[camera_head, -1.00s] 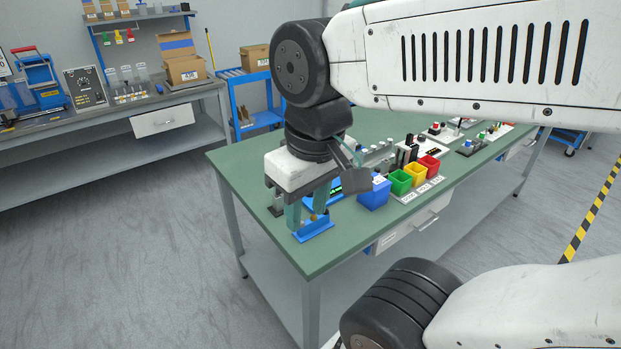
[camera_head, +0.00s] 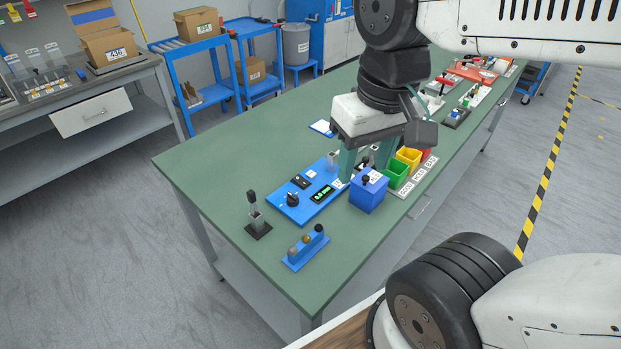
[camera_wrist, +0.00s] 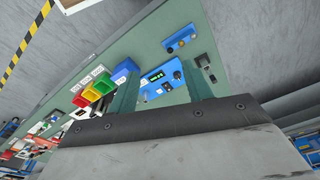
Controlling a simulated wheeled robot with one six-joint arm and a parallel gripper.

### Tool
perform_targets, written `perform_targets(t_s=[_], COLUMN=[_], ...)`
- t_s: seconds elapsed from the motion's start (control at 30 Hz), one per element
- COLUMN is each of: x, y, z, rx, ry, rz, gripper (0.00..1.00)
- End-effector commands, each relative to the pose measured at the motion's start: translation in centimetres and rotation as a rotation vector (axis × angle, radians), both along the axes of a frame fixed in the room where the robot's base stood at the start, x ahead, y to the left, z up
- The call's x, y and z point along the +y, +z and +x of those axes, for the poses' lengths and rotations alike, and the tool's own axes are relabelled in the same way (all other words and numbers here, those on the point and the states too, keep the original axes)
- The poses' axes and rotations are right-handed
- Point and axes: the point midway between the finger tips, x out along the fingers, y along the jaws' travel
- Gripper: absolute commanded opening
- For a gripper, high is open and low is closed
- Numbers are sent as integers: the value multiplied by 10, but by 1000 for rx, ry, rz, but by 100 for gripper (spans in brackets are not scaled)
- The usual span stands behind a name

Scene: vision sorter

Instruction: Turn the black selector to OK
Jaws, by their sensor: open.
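A blue panel (camera_head: 285,209) with a lit green display (camera_head: 322,194) lies on the green table. A round black knob (camera_head: 292,199), which looks like the selector, sits on its left part; its marks are too small to read. The panel also shows in the wrist view (camera_wrist: 150,95), between and beyond the fingers, with the knob (camera_wrist: 177,74) near the right finger. My gripper (camera_head: 365,165) is open and empty, pointing down above the panel's right end, right of the knob and apart from it. Its fingers hide part of that end.
A blue bin (camera_head: 368,196) with a black object at its top stands close beside my gripper, with green (camera_head: 397,174) and yellow (camera_head: 408,158) bins beyond. A blue stand (camera_head: 305,250) and a small dark upright fixture (camera_head: 256,221) are nearer the table's left end.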

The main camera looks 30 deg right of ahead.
Motion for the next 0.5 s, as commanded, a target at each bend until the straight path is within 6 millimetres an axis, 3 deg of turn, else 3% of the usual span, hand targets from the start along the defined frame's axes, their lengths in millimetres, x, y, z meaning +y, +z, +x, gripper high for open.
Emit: perform_targets(t_s=[0.27, 0.5], x=[6, 4], y=[-29, -85], z=[78, 153], rx=[135, 274], ry=[-348, -732], rz=[138, 239], gripper=[50, 50])
